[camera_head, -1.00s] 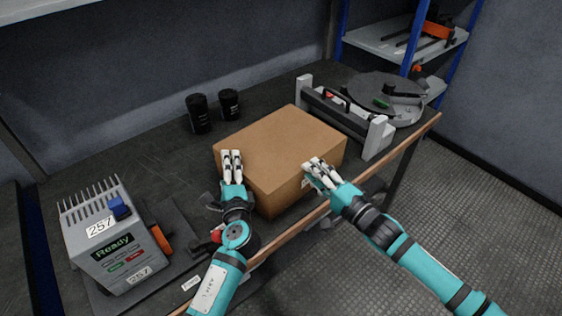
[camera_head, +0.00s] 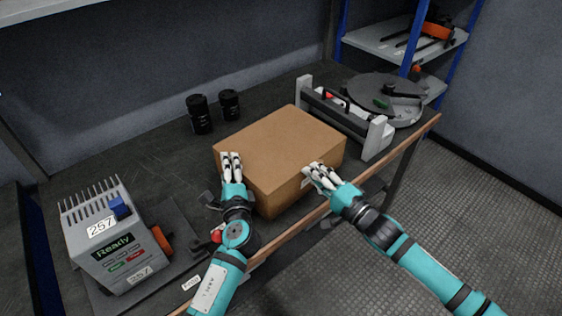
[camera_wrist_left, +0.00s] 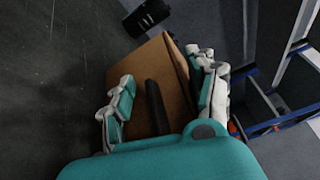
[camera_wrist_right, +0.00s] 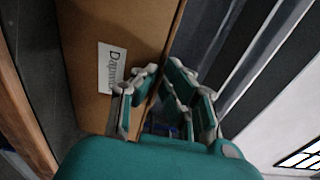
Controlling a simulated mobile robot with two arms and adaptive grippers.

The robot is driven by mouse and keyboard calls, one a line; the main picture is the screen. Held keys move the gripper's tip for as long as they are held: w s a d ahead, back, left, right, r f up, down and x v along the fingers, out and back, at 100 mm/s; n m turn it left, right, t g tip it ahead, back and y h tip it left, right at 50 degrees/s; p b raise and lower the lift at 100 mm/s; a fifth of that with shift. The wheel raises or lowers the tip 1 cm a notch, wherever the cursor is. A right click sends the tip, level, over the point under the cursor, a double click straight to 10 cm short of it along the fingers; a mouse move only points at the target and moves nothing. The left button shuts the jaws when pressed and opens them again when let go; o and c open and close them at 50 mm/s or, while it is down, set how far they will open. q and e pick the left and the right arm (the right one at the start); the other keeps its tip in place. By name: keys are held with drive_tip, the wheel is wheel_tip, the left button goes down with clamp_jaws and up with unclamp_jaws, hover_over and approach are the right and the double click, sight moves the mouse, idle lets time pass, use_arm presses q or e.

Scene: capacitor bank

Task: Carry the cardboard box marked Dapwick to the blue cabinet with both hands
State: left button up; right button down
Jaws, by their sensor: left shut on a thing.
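The brown cardboard box (camera_head: 285,145) sits on the dark bench (camera_head: 150,165). Its white label shows "Dapwick", partly covered, in the right wrist view (camera_wrist_right: 112,68). My left gripper (camera_head: 231,166) is at the box's near left edge, with fingers on both sides of the cardboard (camera_wrist_left: 160,65) in the left wrist view. My right gripper (camera_head: 318,172) is at the near right side by the label. Its fingers (camera_wrist_right: 160,66) are apart around a box edge; contact is unclear. A blue-framed shelf unit (camera_head: 408,45) stands at the back right; whether this is the cabinet is unclear.
Two black cylinders (camera_head: 199,113) stand behind the box. A grey handled frame (camera_head: 345,115) and a round grey device (camera_head: 385,95) are close to its right. A grey "Ready" unit (camera_head: 110,240) stands at the left. Open floor (camera_head: 470,200) lies right of the bench.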

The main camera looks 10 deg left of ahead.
use_arm(q)
drive_tip(key=shift+a+r+p, duration=0.2)
drive_tip(key=shift+r+p, duration=1.4)
drive_tip(key=shift+p, duration=0.55)
drive_tip(key=c, duration=0.3)
drive_tip(key=shift+r+p, duration=0.3)
drive_tip(key=shift+r, duration=0.15)
clamp_jaws()
